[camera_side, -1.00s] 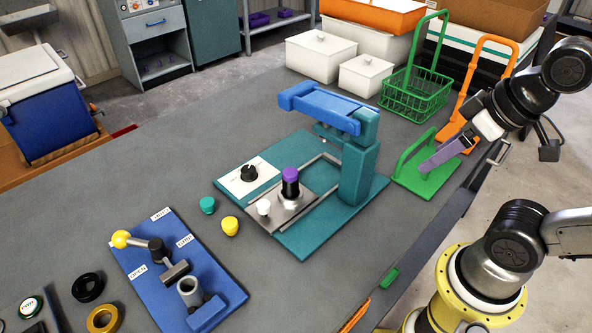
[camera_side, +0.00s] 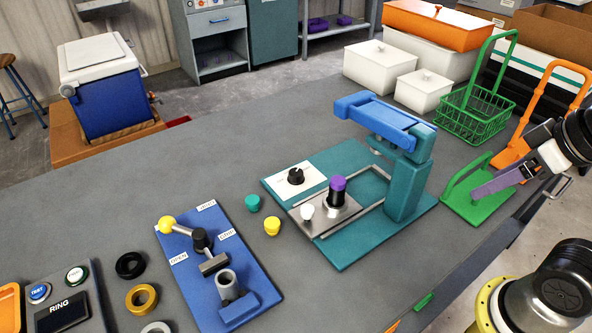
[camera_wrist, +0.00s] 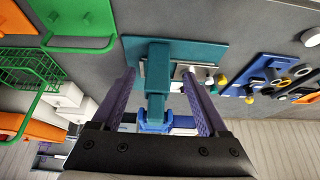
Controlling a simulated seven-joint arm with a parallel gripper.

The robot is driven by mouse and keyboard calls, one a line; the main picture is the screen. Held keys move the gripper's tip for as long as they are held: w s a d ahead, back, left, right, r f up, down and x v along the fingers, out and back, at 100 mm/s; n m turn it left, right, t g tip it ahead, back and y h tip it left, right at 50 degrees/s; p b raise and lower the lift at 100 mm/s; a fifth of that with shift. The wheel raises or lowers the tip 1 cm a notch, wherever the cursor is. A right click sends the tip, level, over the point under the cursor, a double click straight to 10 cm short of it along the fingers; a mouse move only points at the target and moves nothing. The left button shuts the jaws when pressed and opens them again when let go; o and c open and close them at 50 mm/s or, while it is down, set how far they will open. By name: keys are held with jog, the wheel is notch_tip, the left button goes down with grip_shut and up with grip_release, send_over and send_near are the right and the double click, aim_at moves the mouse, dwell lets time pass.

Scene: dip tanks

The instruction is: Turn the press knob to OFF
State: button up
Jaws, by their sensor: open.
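The press knob (camera_side: 295,176) is a small black dial on a white plate (camera_side: 284,188) at the far left corner of the teal press base (camera_side: 343,257). Marks on the plate are too small to read. The press has a teal column (camera_side: 409,190) and a blue top arm (camera_side: 385,110). My gripper (camera_side: 476,193), with purple fingers, is at the right near the green stand, well apart from the knob. In the wrist view its fingers (camera_wrist: 160,78) are spread and empty, with the press beyond them. I cannot make out the knob there.
A purple-capped black cylinder (camera_side: 337,194) and a white knob (camera_side: 307,212) sit on the press's metal plate. Teal (camera_side: 253,203) and yellow (camera_side: 272,226) caps stand left of it. A green stand (camera_side: 482,205) and green basket (camera_side: 478,115) are at the right.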

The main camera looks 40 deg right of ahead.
jog(key=w+r+m, duration=0.7)
jog(key=r+m, duration=0.2)
jog(key=r, duration=0.1)
jog(key=w+a+r+m+g, duration=0.1)
jog(key=w+a+r+m, duration=0.1)
jog(key=w, duration=0.4)
jog(key=w+a+r+m+g, duration=0.1)
jog(key=w+m, duration=0.1)
jog(key=w, duration=0.4)
jog(key=m+g, duration=0.2)
jog(key=g, duration=0.2)
send_over(296, 172)
notch_tip(296, 172, down, 18)
notch_tip(296, 172, down, 14)
jog(key=shift+r, duration=0.25)
